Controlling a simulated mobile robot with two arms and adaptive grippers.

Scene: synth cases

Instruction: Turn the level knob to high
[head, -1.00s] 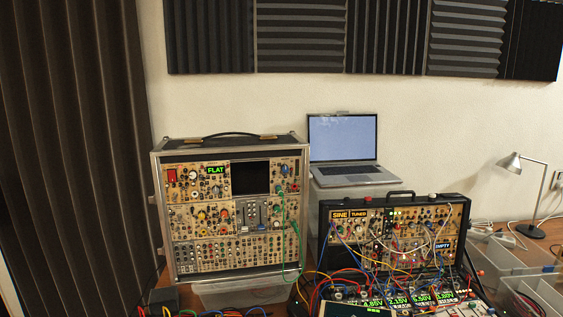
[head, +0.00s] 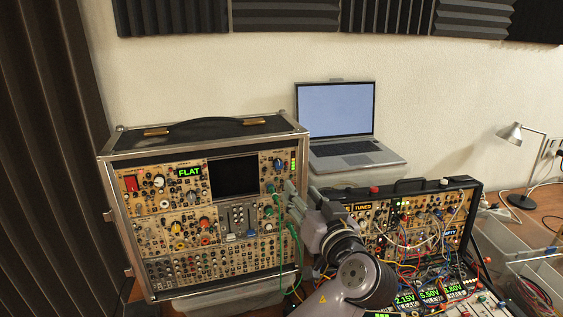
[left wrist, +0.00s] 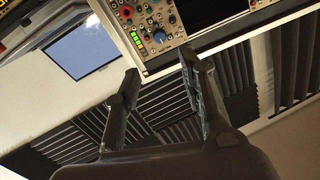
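A blue knob (head: 279,164) sits at the upper right of the tall synth case (head: 103,172), beside a column of green, yellow and red lights (head: 293,161). I cannot read its label or setting. The knob also shows in the left wrist view (left wrist: 159,38), beyond the gap between the fingertips. My left gripper (head: 290,195) is at the case's right edge, below and right of the knob in the head view. Its fingers are apart and empty in the left wrist view (left wrist: 158,62); neither seems to touch the knob. My right gripper is not in view.
Green cables (head: 297,250) hang at the tall case's right side near my gripper. A smaller black case (head: 410,187) full of patch cables stands at right. A laptop (head: 338,120) is behind, and a lamp (head: 515,135) at far right. Foam panels cover the wall.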

